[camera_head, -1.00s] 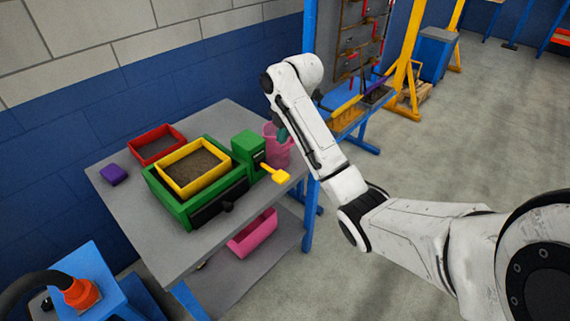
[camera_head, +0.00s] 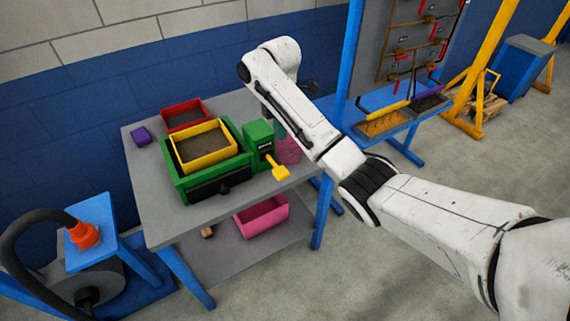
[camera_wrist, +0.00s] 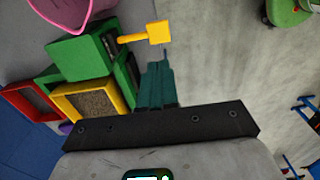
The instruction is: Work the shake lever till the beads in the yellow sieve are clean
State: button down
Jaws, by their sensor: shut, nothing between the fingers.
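The yellow sieve (camera_head: 209,161) sits in the green shaker frame (camera_head: 178,190) on the table and holds grey-brown material; single beads are too small to tell. It also shows in the wrist view (camera_wrist: 123,97). The shake lever (camera_head: 279,171) is yellow with a square paddle and sticks out from the green box (camera_head: 259,134) beside the sieve. In the wrist view the lever (camera_wrist: 158,33) lies just beyond the tips of my gripper (camera_wrist: 158,63), with a small gap in the picture. My gripper's teal fingers are shut and empty. In the head view my arm mostly hides them.
A red tray (camera_head: 176,104) and a purple block (camera_head: 141,135) are at the table's back. A pink bucket (camera_head: 289,152) stands right of the green box, partly behind my arm. A pink bin (camera_head: 262,222) is on the lower shelf. The blue table leg (camera_head: 322,213) is at the right.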

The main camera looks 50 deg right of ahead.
jog(key=b, duration=0.2)
send_near(281, 171)
notch_tip(281, 171, down, 7)
jog(key=shift+s+r, duration=0.1)
dwell(0.4)
